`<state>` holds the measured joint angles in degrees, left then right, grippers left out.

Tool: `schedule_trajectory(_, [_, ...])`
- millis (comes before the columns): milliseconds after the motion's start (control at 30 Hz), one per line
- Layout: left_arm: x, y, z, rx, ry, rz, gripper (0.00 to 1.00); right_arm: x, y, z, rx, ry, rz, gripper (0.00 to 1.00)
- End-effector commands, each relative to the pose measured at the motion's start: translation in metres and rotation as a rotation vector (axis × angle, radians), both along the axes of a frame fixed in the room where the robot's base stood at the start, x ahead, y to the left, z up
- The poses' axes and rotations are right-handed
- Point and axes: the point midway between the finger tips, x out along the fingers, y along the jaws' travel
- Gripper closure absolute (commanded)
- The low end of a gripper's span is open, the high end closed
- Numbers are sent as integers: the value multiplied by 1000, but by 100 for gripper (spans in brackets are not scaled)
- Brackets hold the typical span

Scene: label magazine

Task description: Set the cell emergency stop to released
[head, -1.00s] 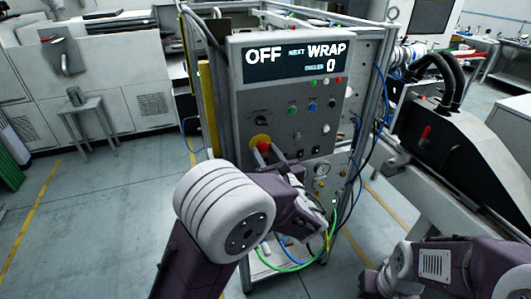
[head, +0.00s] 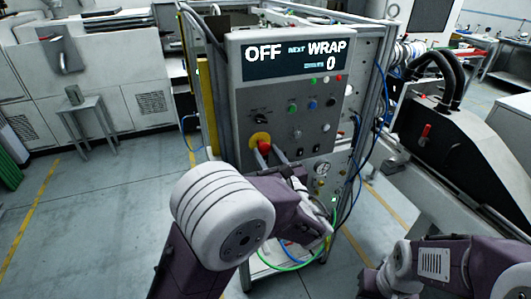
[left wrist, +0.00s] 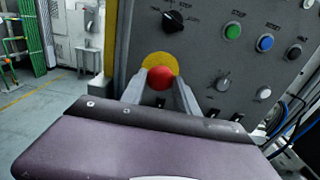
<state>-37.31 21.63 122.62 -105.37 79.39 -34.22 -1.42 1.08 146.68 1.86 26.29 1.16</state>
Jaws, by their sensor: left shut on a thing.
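The emergency stop is a red mushroom button (left wrist: 160,78) on a yellow round plate (left wrist: 160,60), low on the left of the grey control panel. In the head view the red button (head: 264,147) shows between the fingers of my left gripper (head: 267,152). My left gripper also shows in the left wrist view (left wrist: 160,84), its two fingers on either side of the button and shut on it. The display (head: 295,58) reads OFF, NEXT WRAP and 0. My right arm shows at the lower right, but its gripper is not in view.
Above the button sits a black rotary selector (left wrist: 174,20). Green (left wrist: 232,31) and blue (left wrist: 265,43) push buttons are to its right. Blue and green hoses hang by the cabinet's right side. Floor on the left is clear near a small grey stool (head: 92,110).

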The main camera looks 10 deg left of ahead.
Motion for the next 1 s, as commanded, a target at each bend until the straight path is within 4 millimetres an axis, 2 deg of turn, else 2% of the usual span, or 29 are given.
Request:
schedule_trajectory(67, [0,0,-2,-1,4,-1,100,0,0,0,0,0,0,64])
schedule_trajectory(100, [0,0,-2,-1,4,-1,61,0,0,0,0,0,0,64])
schedule_trajectory(167, [0,0,-2,-1,4,-1,44,0,0,0,0,0,0,64])
schedule_trajectory(200, [0,0,-2,-1,4,-1,41,0,0,0,0,0,0,64])
schedule_trajectory(567, [-5,-4,-2,0,2,-3,41,0,0,-2,0,0,0,64])
schedule_trajectory(900, [-62,-43,-2,-1,3,-7,41,0,0,-12,0,0,0,64])
schedule_trajectory(1000, [-72,-50,-1,-1,3,-4,41,0,0,-13,0,0,0,64])
